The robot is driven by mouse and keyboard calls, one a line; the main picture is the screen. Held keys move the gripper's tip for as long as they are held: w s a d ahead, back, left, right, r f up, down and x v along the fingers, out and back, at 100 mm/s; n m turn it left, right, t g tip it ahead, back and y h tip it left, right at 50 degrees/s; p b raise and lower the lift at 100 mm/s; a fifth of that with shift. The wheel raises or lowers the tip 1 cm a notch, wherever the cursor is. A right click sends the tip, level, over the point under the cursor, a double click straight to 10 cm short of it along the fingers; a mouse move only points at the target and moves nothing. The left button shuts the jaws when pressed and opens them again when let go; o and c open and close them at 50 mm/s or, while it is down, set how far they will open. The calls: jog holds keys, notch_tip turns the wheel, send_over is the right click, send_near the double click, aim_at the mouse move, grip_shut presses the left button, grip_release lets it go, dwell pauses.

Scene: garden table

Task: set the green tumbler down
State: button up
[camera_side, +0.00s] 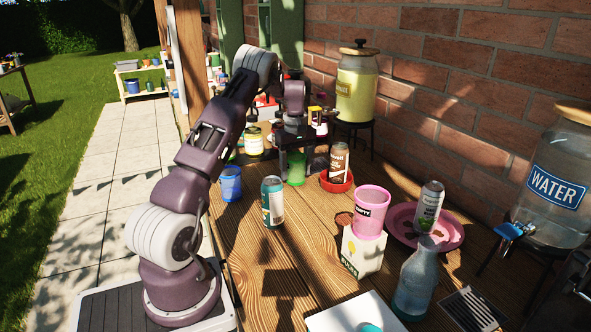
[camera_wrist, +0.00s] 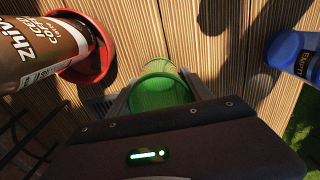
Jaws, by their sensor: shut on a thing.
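The green tumbler (camera_wrist: 162,92) is between my gripper's fingers (camera_wrist: 160,100) in the wrist view, seen from its open top and looking empty. In the side view the green tumbler (camera_side: 295,168) shows below my gripper (camera_side: 294,160), low over the wooden table (camera_side: 290,235). My gripper is shut on it. The tumbler looks upright or nearly so. I cannot tell whether its base touches the table.
A brown iced coffee can (camera_side: 339,162) stands in a red bowl (camera_side: 337,183) just right of the tumbler. A blue cup (camera_side: 231,184) and a teal can (camera_side: 272,202) stand to the left and front. A pink cup (camera_side: 371,211) sits on a white carton (camera_side: 362,252). Bare planks lie in front.

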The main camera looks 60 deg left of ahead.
jog(key=o, duration=1.4)
jog(key=shift+f, duration=0.1)
notch_tip(320, 180, up, 12)
jog(key=s+d+r+m+t, duration=0.1)
jog(key=d+r+m, duration=0.2)
jog(key=d+r, duration=0.55)
jog(key=s+d+r+m+t, duration=0.2)
jog(key=d+r+m, duration=0.2)
jog(key=d, duration=0.9)
jog(key=s+d+m+t, duration=0.1)
jog(key=s+d+m, duration=0.5)
jog(key=s+d, duration=0.55)
jog(key=s+d+f+m, duration=0.1)
jog(key=s+d, duration=0.1)
jog(key=s+d+f+m+t, duration=0.1)
jog(key=s+d+f+m, duration=0.1)
jog(key=s, duration=0.1)
jog(key=s+d+f+m, duration=0.2)
jog(key=s, duration=0.1)
jog(key=shift+d+f+t, duration=0.1)
jog(key=shift+d+t, duration=0.2)
jog(key=shift+d, duration=0.05)
